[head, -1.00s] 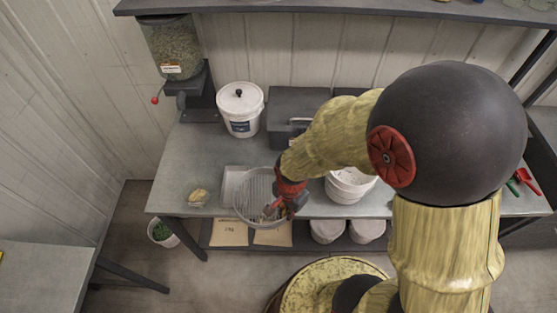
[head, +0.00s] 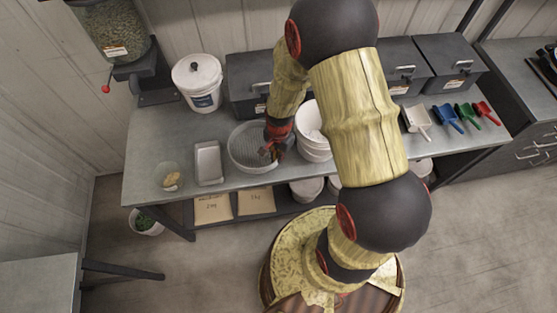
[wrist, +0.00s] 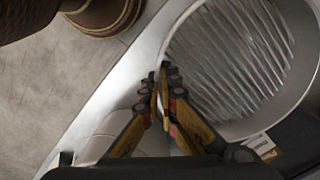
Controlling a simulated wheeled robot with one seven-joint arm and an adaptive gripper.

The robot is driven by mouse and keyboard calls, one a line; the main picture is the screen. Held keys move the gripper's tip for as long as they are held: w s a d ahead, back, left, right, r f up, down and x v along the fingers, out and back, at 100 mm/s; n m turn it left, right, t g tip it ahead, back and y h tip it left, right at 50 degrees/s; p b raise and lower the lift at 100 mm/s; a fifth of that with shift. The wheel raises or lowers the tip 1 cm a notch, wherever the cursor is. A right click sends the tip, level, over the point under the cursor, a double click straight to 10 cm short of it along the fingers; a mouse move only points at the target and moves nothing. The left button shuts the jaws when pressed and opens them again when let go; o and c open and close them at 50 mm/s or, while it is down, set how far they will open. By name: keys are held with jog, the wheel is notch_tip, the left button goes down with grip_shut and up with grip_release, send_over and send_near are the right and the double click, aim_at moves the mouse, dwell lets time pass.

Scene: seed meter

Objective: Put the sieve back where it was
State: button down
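The sieve (head: 247,140) is a round, pale metal pan with a ridged or meshed bottom. In the head view it is over the front of the bench, between a small metal tray and white buckets. My gripper (head: 274,152) is at its right side. In the wrist view the sieve (wrist: 235,60) fills the upper right, and my gripper (wrist: 164,78) has its fingertips close together at the near rim, apparently pinching it. The sieve looks about level. I cannot tell whether it touches the bench top.
The metal tray (head: 208,163) and a glass dish (head: 168,177) stand left of the sieve. White stacked buckets (head: 314,146) stand close on its right. A lidded white bucket (head: 198,84) and a dark box (head: 246,76) stand behind. Coloured scoops (head: 466,117) lie at the right.

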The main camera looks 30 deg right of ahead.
jog(key=shift+w+d+f, duration=0.2)
jog(key=shift+d+f, duration=0.05)
jog(key=shift+f, duration=1.65)
jog(key=shift+f, duration=0.2)
jog(key=c, duration=2)
grip_release()
jog(key=shift+c, duration=0.2)
